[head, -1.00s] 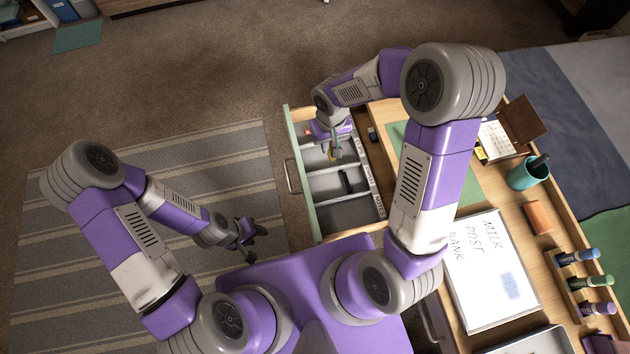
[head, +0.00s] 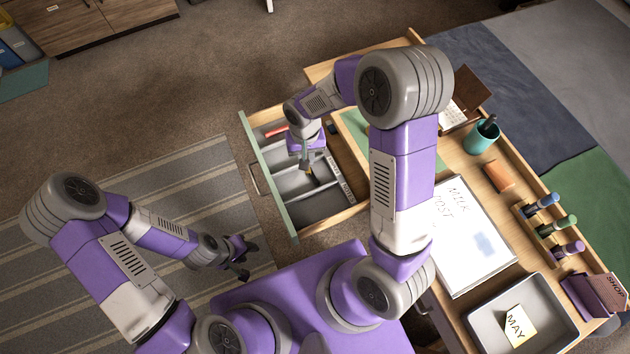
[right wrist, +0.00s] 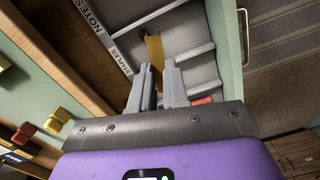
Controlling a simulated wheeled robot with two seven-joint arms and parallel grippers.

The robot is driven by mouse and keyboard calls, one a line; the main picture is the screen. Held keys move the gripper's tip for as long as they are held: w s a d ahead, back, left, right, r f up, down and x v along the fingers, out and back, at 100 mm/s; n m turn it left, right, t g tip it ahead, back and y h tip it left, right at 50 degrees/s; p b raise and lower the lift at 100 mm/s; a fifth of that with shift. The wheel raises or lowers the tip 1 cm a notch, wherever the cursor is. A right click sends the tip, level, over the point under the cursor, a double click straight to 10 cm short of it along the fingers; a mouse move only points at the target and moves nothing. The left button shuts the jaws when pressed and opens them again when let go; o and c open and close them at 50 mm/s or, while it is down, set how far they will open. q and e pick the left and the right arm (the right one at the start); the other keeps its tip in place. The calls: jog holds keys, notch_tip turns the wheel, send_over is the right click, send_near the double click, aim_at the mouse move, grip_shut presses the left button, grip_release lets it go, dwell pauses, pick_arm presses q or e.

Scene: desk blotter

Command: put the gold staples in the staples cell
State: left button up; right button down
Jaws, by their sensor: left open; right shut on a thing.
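The gold staples (right wrist: 154,50) are a narrow gold strip held between the finger ends of my right gripper (right wrist: 160,84) in the right wrist view. In the head view my right gripper (head: 306,166) points down over the open drawer (head: 267,186), and the staples are hardly visible there. The drawer has several grey cells with labels along one side. In the right wrist view the STAPLES label (right wrist: 119,58) is just left of the strip. I cannot tell whether the strip touches the cell floor. My left gripper (head: 248,262) is open and empty above the striped rug.
Grey dividers (right wrist: 195,52) stand on both sides of the strip. A red thing (head: 277,130) lies in the far cell. The desk holds a whiteboard (head: 470,245), a teal cup (head: 481,138), an orange block (head: 499,177), and a grey tray (head: 487,314) with a MAY card.

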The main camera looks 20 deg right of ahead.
aim_at(297, 183)
pick_arm(q)
notch_tip(297, 183, down, 6)
jog(key=b, duration=0.5)
jog(key=shift+f+b, duration=0.2)
jog(key=shift+b, duration=0.1)
pick_arm(e)
jog(key=a+f+m, duration=0.1)
jog(key=f+m, duration=0.1)
jog(key=f, duration=0.3)
jog(key=w+a+f+m, duration=0.1)
jog(key=f+m, duration=0.1)
jog(key=f, duration=0.2)
jog(key=w+a+f+m, duration=0.1)
jog(key=f+m, duration=0.1)
jog(key=f, duration=0.3)
jog(key=shift+f, duration=0.3)
jog(key=shift+f, duration=0.2)
pick_arm(q)
jog(key=shift+f, duration=0.15)
pick_arm(e)
jog(key=c, duration=1.1)
grip_release()
jog(key=shift+r, duration=0.15)
pick_arm(q)
notch_tip(297, 183, up, 4)
jog(key=p, duration=0.4)
jog(key=shift+r, duration=0.2)
pick_arm(e)
notch_tip(297, 183, up, 12)
jog(key=shift+r, duration=0.1)
